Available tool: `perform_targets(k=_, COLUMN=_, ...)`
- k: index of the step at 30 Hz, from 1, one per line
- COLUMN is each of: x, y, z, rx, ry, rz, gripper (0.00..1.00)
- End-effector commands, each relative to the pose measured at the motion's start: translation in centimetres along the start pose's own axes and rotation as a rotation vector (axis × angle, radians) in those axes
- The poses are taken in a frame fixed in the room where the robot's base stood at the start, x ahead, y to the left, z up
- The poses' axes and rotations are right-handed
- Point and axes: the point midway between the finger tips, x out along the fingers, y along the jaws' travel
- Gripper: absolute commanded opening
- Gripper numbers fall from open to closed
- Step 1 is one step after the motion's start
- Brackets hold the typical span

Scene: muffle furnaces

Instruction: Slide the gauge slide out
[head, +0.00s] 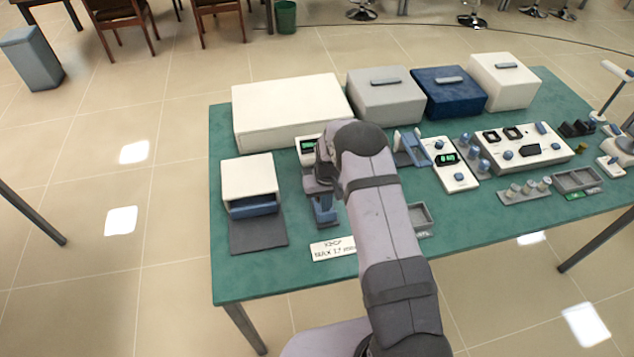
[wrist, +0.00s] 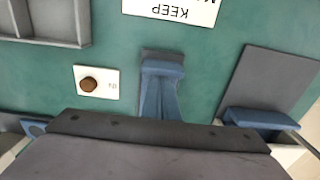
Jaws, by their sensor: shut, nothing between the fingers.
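I cannot clearly pick out the gauge slide; my arm and gripper hide much of the instrument's front.
A white box (head: 249,176) with a blue front piece (head: 255,208) stands left, a grey mat (head: 258,236) before it. A sign (head: 333,248) lies near the front edge. A grey tray (wrist: 45,25) and a brown-knobbed white plate (wrist: 97,82) lie nearby. Larger boxes (head: 290,108) line the back.

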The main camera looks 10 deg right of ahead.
Motion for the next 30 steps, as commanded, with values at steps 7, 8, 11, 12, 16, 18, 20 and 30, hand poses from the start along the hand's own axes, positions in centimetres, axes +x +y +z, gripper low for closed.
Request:
perform_targets(k=7, x=1.0, y=0.0, z=1.0, rx=0.000, ry=-0.025, rz=-0.001, gripper=0.00)
perform_targets(k=8, x=0.9, y=0.0, z=1.0, rx=0.000, ry=-0.025, rz=-0.001, gripper=0.00)
perform_targets(k=11, x=0.4, y=0.0, z=1.0, rx=0.000, ry=-0.025, rz=-0.001, gripper=0.00)
perform_targets(k=12, x=0.2, y=0.0, z=1.0, rx=0.000, ry=-0.025, rz=-0.001, gripper=0.00)
perform_targets(k=16, x=-0.9, y=0.0, z=0.9, rx=0.000, ry=-0.024, rz=-0.001, gripper=0.00)
perform_targets(k=18, x=-1.5, y=0.0, z=0.8, rx=0.000, ry=-0.022, rz=-0.001, gripper=0.00)
perform_targets(k=20, x=-2.0, y=0.0, z=0.8, rx=0.000, ry=-0.021, rz=-0.001, gripper=0.00)
perform_targets(k=30, x=-4.6, y=0.0, z=0.5, rx=0.000, ry=-0.016, rz=-0.001, gripper=0.00)
